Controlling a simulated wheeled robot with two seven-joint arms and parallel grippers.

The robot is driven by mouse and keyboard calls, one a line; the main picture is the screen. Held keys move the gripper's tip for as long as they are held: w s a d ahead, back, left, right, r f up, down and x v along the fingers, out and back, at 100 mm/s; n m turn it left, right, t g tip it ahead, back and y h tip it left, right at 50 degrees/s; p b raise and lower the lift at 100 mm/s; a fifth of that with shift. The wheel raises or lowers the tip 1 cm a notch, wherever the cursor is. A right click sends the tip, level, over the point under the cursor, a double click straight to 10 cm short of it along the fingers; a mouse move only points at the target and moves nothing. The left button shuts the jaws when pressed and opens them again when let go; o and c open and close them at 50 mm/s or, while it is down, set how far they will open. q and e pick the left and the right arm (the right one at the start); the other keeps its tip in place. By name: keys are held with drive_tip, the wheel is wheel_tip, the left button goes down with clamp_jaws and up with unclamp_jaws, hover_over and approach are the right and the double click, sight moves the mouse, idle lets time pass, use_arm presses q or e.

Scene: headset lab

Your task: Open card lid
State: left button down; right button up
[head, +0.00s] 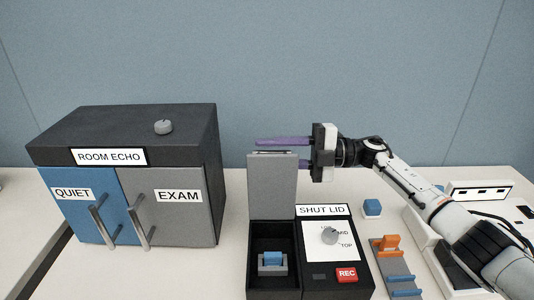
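The grey card lid (271,187) stands upright at the back of a black box (272,230). The box is open, and a blue card-like block in a grey holder (272,262) shows inside it. My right gripper (280,152) is at the lid's top edge, reaching in from the right. Its two purple fingers are apart: one passes above the lid's top edge, the other is lower and partly hidden behind the lid. I cannot tell whether either finger touches it. My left gripper is not in view.
A ROOM ECHO cabinet (182,140) stands left. A blue cube (372,208) and an orange-and-grey item (396,264) lie right.

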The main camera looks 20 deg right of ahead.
drive_tip(key=b+v, duration=0.2)
drive_tip(key=v, duration=0.7)
drive_tip(key=shift+d, duration=0.35)
drive_tip(key=shift+s, duration=0.1)
